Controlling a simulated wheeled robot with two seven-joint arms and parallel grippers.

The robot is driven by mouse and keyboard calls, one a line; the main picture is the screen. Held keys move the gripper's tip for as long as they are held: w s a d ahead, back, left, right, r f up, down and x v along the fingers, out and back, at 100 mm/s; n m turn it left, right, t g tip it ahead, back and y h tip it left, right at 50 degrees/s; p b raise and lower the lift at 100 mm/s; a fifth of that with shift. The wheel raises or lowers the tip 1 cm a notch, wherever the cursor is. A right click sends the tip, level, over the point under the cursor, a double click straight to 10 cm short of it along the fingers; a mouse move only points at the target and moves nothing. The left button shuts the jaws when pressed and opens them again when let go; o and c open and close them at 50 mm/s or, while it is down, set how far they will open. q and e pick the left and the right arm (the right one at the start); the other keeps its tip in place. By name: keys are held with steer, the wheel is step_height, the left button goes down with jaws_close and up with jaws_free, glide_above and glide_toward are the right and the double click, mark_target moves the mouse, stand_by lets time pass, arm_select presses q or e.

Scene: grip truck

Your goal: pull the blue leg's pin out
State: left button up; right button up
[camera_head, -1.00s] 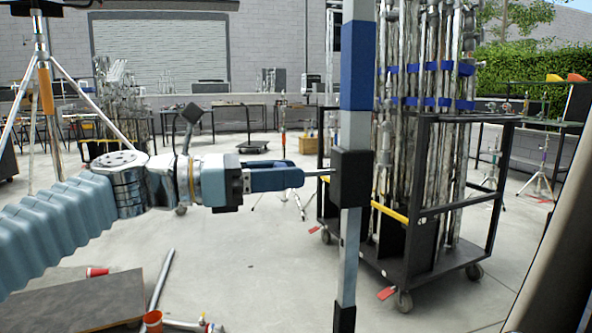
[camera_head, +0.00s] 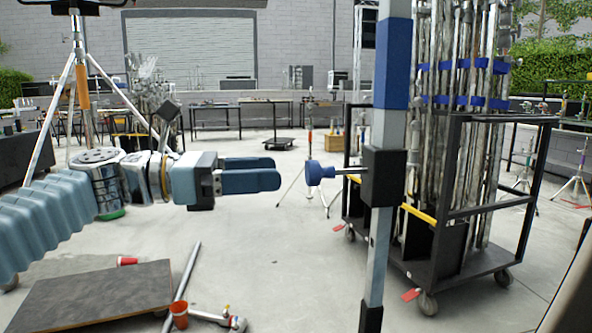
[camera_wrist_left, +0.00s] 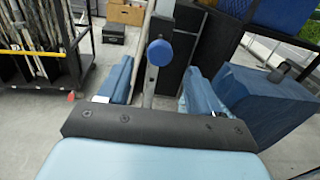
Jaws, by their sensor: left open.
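The blue leg (camera_head: 395,66) is an upright grey square tube with a wide blue band. A black collar (camera_head: 383,177) sits around it below the band. The pin's blue knob (camera_head: 315,173) stands out to the left of the collar on a short metal shaft (camera_head: 348,171). The pin's far end is hidden in the collar. My left gripper (camera_head: 279,181) is level with the knob, pointing right at it, with a clear gap between. In the left wrist view its fingers are spread, with the knob (camera_wrist_left: 160,52) seen between them. My right gripper is not in view.
A black wheeled cart (camera_head: 455,262) full of metal stands is close behind the leg.

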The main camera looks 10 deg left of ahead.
arm_select(q)
steer(key=v, duration=0.6)
steer(key=shift+a, duration=0.25)
